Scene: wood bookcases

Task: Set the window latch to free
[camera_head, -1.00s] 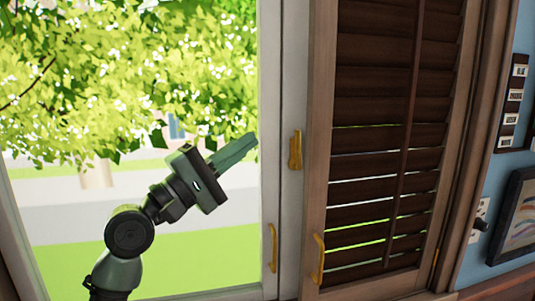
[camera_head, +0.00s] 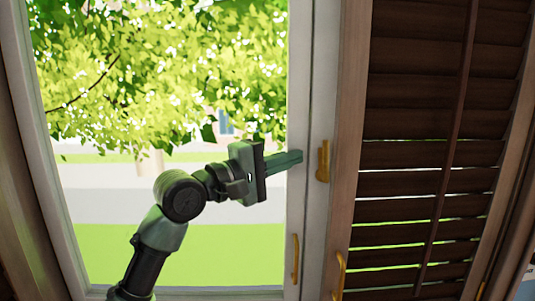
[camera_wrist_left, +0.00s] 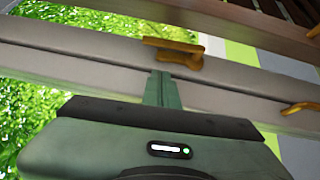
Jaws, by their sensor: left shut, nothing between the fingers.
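The window latch (camera_head: 323,162) is a small yellow piece on the white window frame, with its handle upright in the head view. It also shows in the left wrist view (camera_wrist_left: 178,52), just beyond my fingertips. My left gripper (camera_head: 298,157) is shut and empty. Its fingers point right at the latch, a short way to its left in the head view. In the left wrist view the closed fingers (camera_wrist_left: 162,78) end close to the latch; whether they touch it I cannot tell. My right gripper is in neither view.
A yellow pull handle (camera_head: 295,259) is on the window frame below the latch. Another yellow handle (camera_head: 339,275) is on the brown louvred shutter (camera_head: 415,150) at right. The window pane (camera_head: 110,190) shows trees and grass outside.

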